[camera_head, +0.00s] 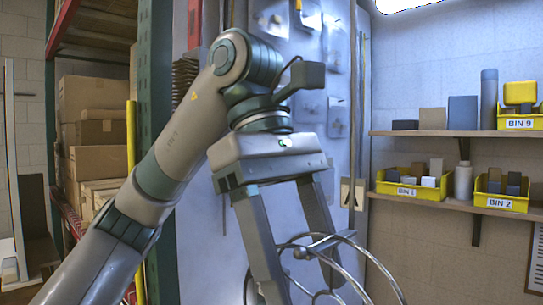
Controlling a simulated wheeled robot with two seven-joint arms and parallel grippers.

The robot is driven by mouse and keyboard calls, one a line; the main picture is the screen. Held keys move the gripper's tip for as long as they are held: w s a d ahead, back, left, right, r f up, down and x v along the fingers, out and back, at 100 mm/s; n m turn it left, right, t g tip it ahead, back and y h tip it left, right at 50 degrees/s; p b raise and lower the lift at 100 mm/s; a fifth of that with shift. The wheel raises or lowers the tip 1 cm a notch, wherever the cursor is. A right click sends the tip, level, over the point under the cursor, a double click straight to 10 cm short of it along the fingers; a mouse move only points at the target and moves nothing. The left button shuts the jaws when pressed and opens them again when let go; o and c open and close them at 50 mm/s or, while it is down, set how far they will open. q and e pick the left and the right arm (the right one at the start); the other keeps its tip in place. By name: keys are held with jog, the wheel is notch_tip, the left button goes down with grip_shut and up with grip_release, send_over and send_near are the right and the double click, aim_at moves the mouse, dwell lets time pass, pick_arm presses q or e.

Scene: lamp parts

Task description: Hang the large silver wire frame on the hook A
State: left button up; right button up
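My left gripper (308,285) points down in the lower middle, its two fingers well apart and their lower ends near the bottom edge. A large silver wire frame (384,270) of thin curved loops is around and between the fingers. Its lower part is cut off by the picture edge. I cannot tell whether the fingers grip a wire. Hook A cannot be made out; no label for it is legible, and my arm covers part of the panel behind. My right gripper is not in view.
A blue-grey panel (205,235) with fittings stands behind my arm. On the right, a shelf (460,203) carries yellow bins, and an upper shelf (455,133) holds boxes and another bin. On the left, a rack with a green post (157,60) holds cardboard boxes (92,97).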

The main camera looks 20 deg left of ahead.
pick_arm(q)
jog(key=b+v, duration=0.1)
jog(key=v, duration=0.4)
jog(key=shift+a+r+b, duration=0.1)
jog(key=shift+r+b, duration=0.2)
jog(key=shift+r, duration=0.1)
jog(key=p+v, duration=0.3)
jog(key=v, duration=0.8)
jog(key=shift+r, duration=0.25)
